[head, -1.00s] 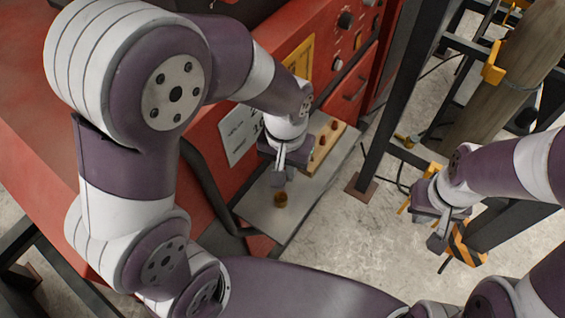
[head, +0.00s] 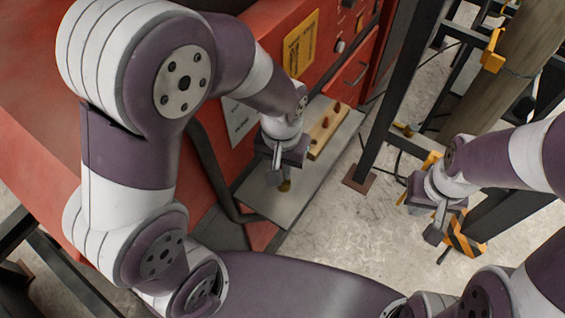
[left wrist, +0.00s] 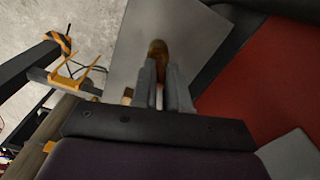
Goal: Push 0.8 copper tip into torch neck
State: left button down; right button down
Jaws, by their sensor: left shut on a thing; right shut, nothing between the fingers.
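My left gripper (head: 278,166) is low over the grey shelf on the red machine, pointing down. A brass-coloured round piece (head: 285,186) is right at its fingertips. The left wrist view shows the two fingers (left wrist: 163,88) close together, with the brass piece (left wrist: 157,48) at their ends. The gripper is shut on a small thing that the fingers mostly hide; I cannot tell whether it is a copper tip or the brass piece. Reddish copper tips (head: 326,124) stand in a wooden block (head: 322,137) behind the gripper. My right gripper (head: 436,226) is shut and empty, out to the right.
The grey shelf (head: 262,200) juts from the red machine (head: 340,75). A dark frame post (head: 395,100) stands to its right, with a yellow clamp (head: 492,50) and a pole (head: 510,75) beyond. A black-and-yellow striped piece (head: 462,240) is under my right gripper. Floor between is bare.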

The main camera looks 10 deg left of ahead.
pick_arm(q)
jog(key=shift+w+d, duration=0.15)
jog(key=shift+d, duration=0.05)
jog(key=shift+s+a, duration=0.2)
jog(key=shift+a, duration=0.05)
jog(key=shift+d, duration=0.1)
jog(key=shift+w+p, duration=0.1)
jog(key=shift+p, duration=0.4)
dwell(0.5)
jog(key=shift+f+b, duration=1.1)
jog(key=shift+f, duration=0.45)
jog(key=c, duration=1.1)
grip_release()
jog(key=shift+o, duration=0.2)
